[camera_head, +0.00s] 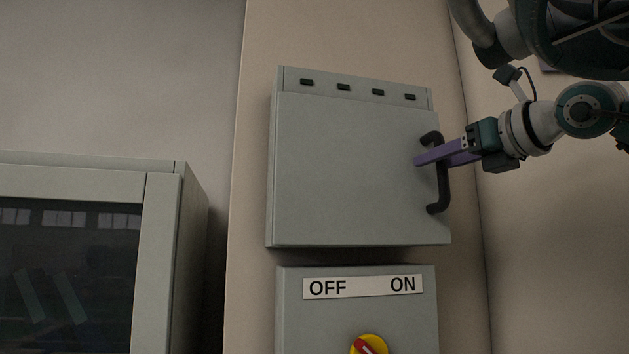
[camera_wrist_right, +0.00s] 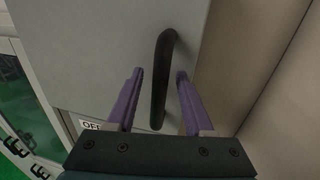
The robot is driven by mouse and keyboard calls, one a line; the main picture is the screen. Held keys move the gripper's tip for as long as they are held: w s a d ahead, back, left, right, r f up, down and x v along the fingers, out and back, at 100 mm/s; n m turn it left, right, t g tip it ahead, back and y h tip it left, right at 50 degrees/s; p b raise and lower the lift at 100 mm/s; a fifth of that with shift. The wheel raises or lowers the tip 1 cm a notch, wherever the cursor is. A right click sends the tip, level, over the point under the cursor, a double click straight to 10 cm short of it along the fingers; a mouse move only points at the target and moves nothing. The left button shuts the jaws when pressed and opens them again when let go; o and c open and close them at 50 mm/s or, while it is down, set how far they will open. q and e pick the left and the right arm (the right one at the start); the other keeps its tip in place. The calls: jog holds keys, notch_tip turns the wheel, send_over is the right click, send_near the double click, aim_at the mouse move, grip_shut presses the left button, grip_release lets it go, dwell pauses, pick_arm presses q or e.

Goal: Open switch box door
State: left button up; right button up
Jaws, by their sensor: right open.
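The switch box door (camera_head: 350,165) is a grey panel on the wall and looks shut. Its black bar handle (camera_head: 443,185) runs upright along the right edge. My right gripper (camera_head: 420,160) comes in from the right at the upper part of the handle. In the right wrist view the handle (camera_wrist_right: 162,80) stands between the two purple fingers of the right gripper (camera_wrist_right: 158,80), which is open, with a gap on each side. The door (camera_wrist_right: 95,55) fills the left part behind it. My left gripper is not in view.
Below the door is a grey box with an OFF/ON label (camera_head: 363,287) and a red and yellow rotary switch (camera_head: 369,345). A grey cabinet with a dark window (camera_head: 163,260) stands at the left. A wall (camera_head: 550,220) lies right of the box.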

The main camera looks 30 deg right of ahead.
grip_shut()
dwell(1.3)
